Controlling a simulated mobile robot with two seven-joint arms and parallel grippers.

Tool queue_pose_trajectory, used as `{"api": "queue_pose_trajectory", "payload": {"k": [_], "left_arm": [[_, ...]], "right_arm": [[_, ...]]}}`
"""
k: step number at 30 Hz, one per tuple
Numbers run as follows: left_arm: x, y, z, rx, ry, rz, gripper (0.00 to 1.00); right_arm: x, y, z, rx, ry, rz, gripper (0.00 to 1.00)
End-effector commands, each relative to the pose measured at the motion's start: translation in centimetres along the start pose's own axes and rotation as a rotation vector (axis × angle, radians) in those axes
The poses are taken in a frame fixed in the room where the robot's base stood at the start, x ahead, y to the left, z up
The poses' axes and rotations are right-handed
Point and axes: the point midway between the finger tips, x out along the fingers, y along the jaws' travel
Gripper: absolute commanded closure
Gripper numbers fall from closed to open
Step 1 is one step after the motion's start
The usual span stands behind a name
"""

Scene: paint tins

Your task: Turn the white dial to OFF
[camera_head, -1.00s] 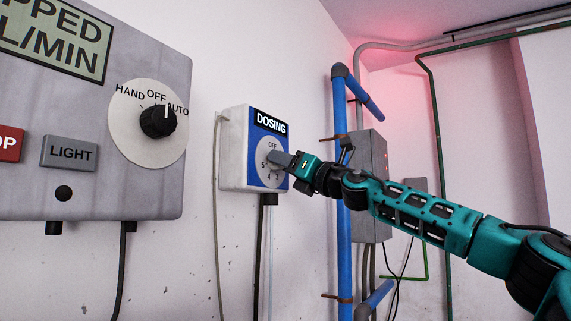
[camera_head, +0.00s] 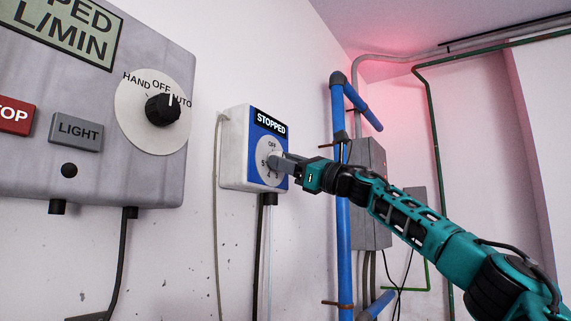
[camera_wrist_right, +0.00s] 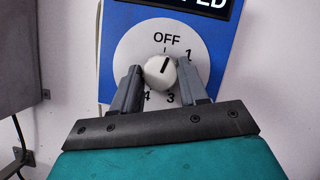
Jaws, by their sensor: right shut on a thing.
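The white dial (camera_wrist_right: 160,71) sits on a round pale plate with OFF at its top and numbers around it. My right gripper (camera_wrist_right: 160,75) is shut on the dial, one grey finger on each side. In the head view my right gripper (camera_head: 272,161) reaches the dial from the right and hides most of it. The display on the blue-faced box (camera_head: 238,150) reads STOPPED. My left gripper is not in view.
A large grey panel (camera_head: 110,185) at left carries a black HAND/OFF/AUTO knob (camera_head: 163,110), a red stop button (camera_head: 15,116) and a grey LIGHT button (camera_head: 76,130). A blue pipe (camera_head: 342,240) runs up the wall just right of the box, behind my arm.

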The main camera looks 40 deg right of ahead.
Motion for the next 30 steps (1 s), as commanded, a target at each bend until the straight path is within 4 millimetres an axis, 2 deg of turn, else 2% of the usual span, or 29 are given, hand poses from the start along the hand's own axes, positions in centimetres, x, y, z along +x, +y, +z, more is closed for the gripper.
{"api": "queue_pose_trajectory", "payload": {"k": [12, 30], "left_arm": [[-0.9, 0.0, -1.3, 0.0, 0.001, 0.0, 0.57], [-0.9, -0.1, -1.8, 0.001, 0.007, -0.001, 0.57]], "right_arm": [[0.0, -0.3, 0.1, -0.204, -0.008, 0.083, 0.87], [0.0, -0.3, 0.0, -0.244, -0.01, 0.098, 0.87]]}}
